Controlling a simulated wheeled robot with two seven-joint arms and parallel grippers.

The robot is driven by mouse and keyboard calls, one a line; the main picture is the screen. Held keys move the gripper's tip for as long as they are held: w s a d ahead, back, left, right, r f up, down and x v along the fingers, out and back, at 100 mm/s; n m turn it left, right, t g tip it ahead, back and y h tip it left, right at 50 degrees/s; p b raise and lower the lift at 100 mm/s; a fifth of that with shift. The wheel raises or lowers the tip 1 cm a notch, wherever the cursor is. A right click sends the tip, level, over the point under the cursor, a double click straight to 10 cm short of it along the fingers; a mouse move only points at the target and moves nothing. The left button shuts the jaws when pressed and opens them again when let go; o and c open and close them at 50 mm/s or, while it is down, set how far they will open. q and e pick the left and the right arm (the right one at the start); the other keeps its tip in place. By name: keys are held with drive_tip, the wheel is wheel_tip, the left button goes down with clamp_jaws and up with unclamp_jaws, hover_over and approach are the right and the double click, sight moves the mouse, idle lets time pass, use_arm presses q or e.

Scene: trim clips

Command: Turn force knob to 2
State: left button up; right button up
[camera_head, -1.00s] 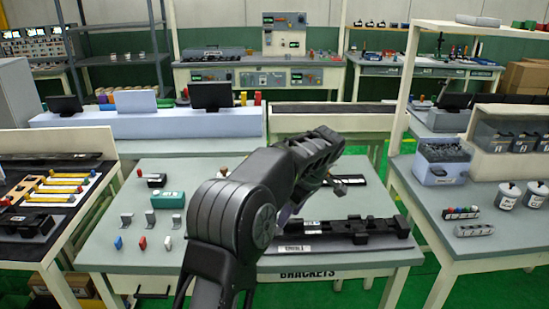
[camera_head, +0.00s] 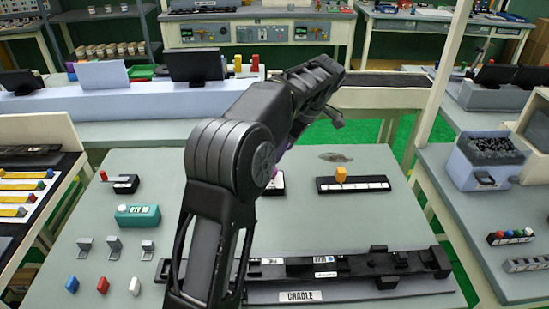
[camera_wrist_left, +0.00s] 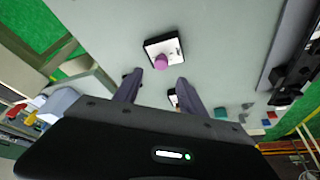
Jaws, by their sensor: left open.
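A small dark box with a white face and a purple knob (camera_wrist_left: 161,61) lies on the grey table (camera_wrist_left: 215,55) in the left wrist view. In the head view the box (camera_head: 276,188) is mostly hidden behind my left arm. Any scale marks and the knob's setting are too small to read. My left gripper (camera_wrist_left: 160,77) is open, with its two dark fingers spread on either side of the knob in the picture. The knob appears just beyond the fingertips, and no contact shows. My right gripper is not in view.
A black slider unit with a yellow knob (camera_head: 341,175) sits to the right. A long black cradle (camera_head: 350,270) lies along the front. A teal box (camera_head: 138,216), metal brackets and small coloured blocks are at the left. The table between them is clear.

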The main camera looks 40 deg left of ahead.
use_arm(q)
drive_tip(key=b+x, duration=0.5)
drive_tip(key=x, duration=0.1)
drive_tip(key=shift+s+f, duration=0.1)
drive_tip(key=shift+f, duration=0.3)
drive_tip(key=shift+a+f+b, duration=0.3)
drive_tip(key=shift+f+b, duration=0.15)
drive_tip(key=shift+b, duration=0.1)
drive_tip(key=shift+c, duration=0.5)
clamp_jaws()
